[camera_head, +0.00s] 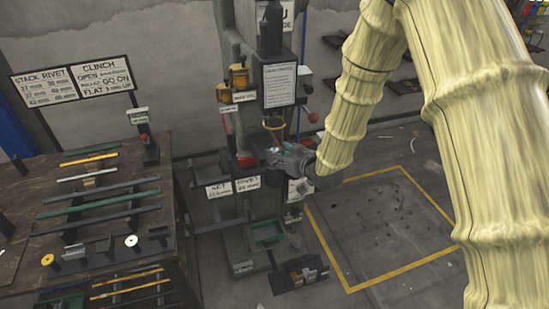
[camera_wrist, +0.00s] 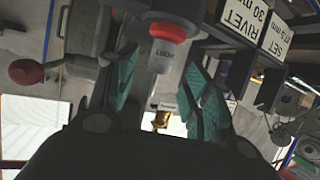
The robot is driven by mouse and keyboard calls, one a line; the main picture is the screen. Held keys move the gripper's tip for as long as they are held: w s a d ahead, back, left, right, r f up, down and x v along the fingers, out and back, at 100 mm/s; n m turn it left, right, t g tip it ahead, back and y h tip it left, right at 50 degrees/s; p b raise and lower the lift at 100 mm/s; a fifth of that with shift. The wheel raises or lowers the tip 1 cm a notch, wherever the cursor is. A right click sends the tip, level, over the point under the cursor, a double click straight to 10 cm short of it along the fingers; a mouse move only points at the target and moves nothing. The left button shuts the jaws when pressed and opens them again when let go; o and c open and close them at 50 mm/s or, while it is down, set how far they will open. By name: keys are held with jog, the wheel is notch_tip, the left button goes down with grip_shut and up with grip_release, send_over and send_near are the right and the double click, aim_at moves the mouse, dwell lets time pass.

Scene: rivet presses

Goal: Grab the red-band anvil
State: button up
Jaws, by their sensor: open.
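In the wrist view, a pale cylindrical piece with a red band (camera_wrist: 169,31) and lettering on its side appears to be the red-band anvil. It points down in the picture from a dark holder on the press. I see no contact between the pads and the anvil. In the head view my gripper (camera_head: 280,155) is at the middle of the grey press (camera_head: 238,35). My gripper and arm hide that spot, and I cannot make out the anvil there.
A red-knobbed lever (camera_wrist: 27,72) is left in the wrist view. White "SET" and "RIVET" signs (camera_wrist: 240,20) are close at upper right. In the head view, a bench (camera_head: 85,225) with rods and round pieces stands left.

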jog(key=shift+p+x, duration=0.8)
jog(key=shift+x, duration=1.45)
jog(key=shift+d+f, duration=0.15)
grip_shut()
